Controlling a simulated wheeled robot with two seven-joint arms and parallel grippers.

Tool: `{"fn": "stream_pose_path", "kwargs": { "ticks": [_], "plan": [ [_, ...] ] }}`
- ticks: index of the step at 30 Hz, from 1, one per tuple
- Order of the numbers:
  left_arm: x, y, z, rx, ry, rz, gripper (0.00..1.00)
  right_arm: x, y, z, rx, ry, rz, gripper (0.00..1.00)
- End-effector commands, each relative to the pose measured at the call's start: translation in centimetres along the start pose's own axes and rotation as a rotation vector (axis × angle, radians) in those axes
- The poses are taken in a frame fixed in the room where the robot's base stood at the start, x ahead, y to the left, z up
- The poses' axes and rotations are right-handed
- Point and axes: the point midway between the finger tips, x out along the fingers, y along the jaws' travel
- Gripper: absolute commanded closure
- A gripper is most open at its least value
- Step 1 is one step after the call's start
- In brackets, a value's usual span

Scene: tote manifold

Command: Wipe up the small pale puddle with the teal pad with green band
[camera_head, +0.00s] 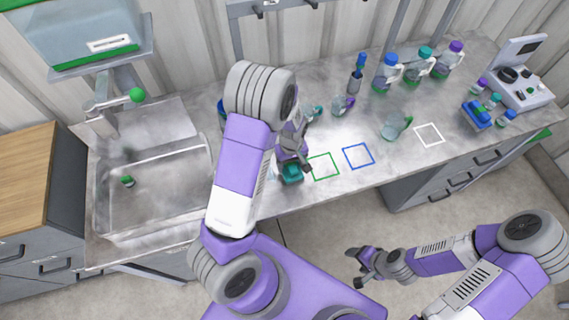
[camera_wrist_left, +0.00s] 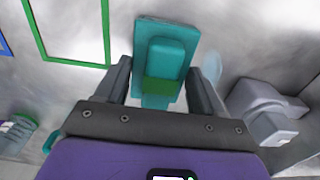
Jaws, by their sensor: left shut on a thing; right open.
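The teal pad (camera_head: 291,174) is at the counter's front part, under my left gripper (camera_head: 293,159). The left wrist view shows the pad (camera_wrist_left: 178,32) with its raised grip and green band between the fingers of my left gripper (camera_wrist_left: 160,90), which is shut on it. A small pale oval patch, which looks like the puddle (camera_wrist_left: 211,67), lies just right of the pad in that view. In the head view I cannot make the puddle out clearly. My right gripper (camera_head: 361,265) is open and empty, low in front of the counter.
Green (camera_head: 323,166), blue (camera_head: 358,156) and white (camera_head: 429,134) square outlines mark the counter. A clear jug (camera_head: 396,126) stands between the blue and white ones. Several bottles (camera_head: 387,72) line the back. A sink (camera_head: 155,185) is at left, a device (camera_head: 522,80) at right.

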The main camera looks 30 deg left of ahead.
Motion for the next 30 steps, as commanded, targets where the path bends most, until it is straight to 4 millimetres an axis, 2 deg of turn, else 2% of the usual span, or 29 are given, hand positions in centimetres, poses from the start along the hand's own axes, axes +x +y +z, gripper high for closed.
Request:
{"fn": "stream_pose_path", "kwargs": {
  "ticks": [11, 30],
  "plan": [
    [-0.2, 0.3, 0.0, 0.000, 0.001, 0.001, 0.56, -0.2, -0.1, 0.0, 0.000, 0.000, 0.000, 0.33],
    [-6.1, 0.2, 0.0, -0.001, 0.000, 0.001, 0.56, -4.8, -1.8, 0.2, 0.000, 0.000, 0.000, 0.33]
  ]
}}
